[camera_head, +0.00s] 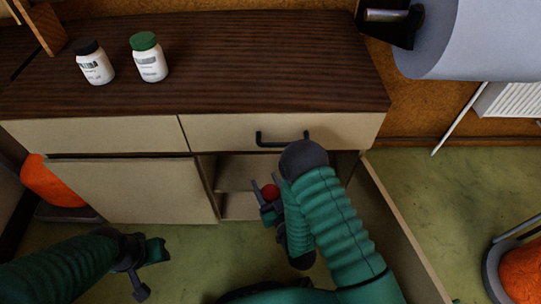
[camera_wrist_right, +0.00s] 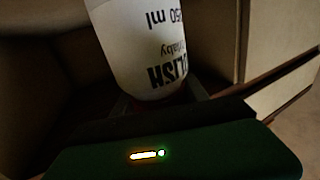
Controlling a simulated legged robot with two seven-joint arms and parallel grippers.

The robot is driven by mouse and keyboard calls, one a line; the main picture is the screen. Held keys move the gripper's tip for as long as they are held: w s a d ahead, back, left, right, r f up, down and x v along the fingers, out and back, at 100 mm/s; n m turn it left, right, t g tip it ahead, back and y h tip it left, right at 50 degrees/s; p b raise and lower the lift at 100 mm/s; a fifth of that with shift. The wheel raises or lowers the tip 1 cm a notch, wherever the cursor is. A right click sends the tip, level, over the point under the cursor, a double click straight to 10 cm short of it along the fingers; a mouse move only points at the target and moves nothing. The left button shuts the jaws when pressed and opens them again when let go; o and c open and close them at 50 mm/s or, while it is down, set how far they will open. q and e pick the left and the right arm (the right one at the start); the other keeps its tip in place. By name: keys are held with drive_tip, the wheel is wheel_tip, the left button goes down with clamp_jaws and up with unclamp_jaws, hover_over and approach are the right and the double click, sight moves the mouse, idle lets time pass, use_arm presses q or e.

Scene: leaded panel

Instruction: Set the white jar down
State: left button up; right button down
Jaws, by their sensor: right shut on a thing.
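In the right wrist view, the white jar (camera_wrist_right: 140,45) with dark print shows upside down, with a bit of red at its lower end by the fingers. In the head view, only its red lid (camera_head: 270,191) shows clearly. My right gripper (camera_head: 267,195) is shut on the jar near this red end, in front of the open cabinet below the drawer. Whether the jar's base touches a shelf is hidden. My left gripper (camera_head: 146,268) is low at the left, over the floor, apart from the jar; its opening is unclear.
A black-lidded jar (camera_head: 93,64) and a green-lidded jar (camera_head: 149,58) stand on the dark wooden top (camera_head: 250,65). A drawer handle (camera_head: 282,140) juts out above my right arm. The cabinet shelf (camera_head: 235,176) is partly visible. An open door (camera_head: 400,230) stands right of the arm.

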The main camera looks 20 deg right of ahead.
drive_tip(key=w+d+f+b, duration=0.1)
drive_tip(key=w+b, duration=0.2)
drive_tip(key=w, duration=0.2)
drive_tip(key=w+d+f+b, duration=0.1)
drive_tip(key=w+f+b, duration=0.1)
drive_tip(key=w, duration=0.3)
drive_tip(key=w+d+f+b, duration=0.1)
drive_tip(key=w+f+b, duration=0.1)
drive_tip(key=w+b, duration=0.3)
drive_tip(key=shift+w+d, duration=0.1)
drive_tip(key=shift+d, duration=0.1)
drive_tip(key=shift+r, duration=0.2)
drive_tip(key=c, duration=0.6)
unclamp_jaws()
drive_tip(key=s+d+r+g+h+p, duration=0.1)
drive_tip(key=s+g, duration=0.6)
drive_tip(key=s, duration=0.9)
drive_tip(key=s+d+r+m+g+p, duration=0.1)
drive_tip(key=s+r+g+p, duration=0.3)
drive_tip(key=s, duration=1.2)
wheel_tip(320, 180, up, 2)
drive_tip(key=g, duration=0.4)
drive_tip(key=shift+d+h+p, duration=0.3)
drive_tip(key=shift+d+h, duration=0.1)
